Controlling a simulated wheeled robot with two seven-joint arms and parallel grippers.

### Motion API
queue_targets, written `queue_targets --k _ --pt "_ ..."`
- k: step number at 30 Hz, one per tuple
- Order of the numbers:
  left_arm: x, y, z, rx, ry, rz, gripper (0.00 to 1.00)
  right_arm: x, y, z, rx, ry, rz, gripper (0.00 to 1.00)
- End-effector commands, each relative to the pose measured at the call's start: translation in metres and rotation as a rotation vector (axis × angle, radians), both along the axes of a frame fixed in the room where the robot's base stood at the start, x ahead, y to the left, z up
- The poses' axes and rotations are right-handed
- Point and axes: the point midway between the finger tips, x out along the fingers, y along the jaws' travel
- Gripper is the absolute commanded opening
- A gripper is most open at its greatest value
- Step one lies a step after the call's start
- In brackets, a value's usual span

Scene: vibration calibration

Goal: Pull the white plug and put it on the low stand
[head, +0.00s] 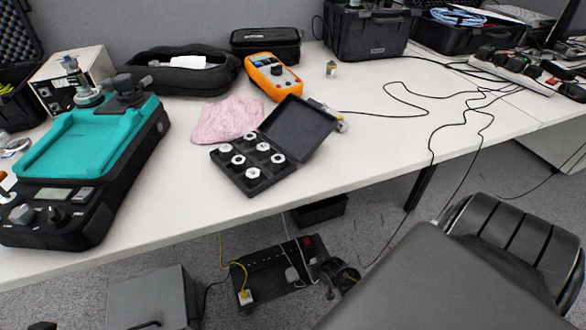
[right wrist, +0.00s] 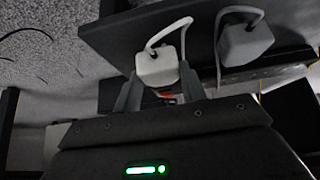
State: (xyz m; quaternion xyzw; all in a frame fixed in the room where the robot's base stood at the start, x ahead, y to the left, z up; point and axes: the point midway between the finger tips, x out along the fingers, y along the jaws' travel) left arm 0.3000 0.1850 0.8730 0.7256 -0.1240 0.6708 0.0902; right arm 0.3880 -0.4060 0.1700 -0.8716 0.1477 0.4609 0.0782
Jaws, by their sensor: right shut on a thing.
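In the right wrist view a white plug (right wrist: 157,66) with a white cable stands between the fingers of my right gripper (right wrist: 160,78), which is shut on it. In the head view a white plug (head: 292,275) shows at the right part of a black power strip (head: 262,258) under the table. I cannot tell whether the held plug is still in a socket. I cannot identify the low stand for certain. My left gripper is not in view.
A yellow-cabled plug (head: 246,297) is at the strip's left end. A grey cabinet (head: 150,300) stands left of it, and a black box (head: 320,211) behind. The white table (head: 370,150) overhangs from above. Loose cables hang nearby.

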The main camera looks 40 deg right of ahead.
Motion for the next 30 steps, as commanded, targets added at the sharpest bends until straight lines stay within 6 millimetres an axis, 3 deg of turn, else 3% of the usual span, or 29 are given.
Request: queue_targets --k 30 --pt "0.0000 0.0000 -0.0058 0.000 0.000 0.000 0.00 0.0003 0.0000 -0.0088 0.000 -0.001 0.000 0.19"
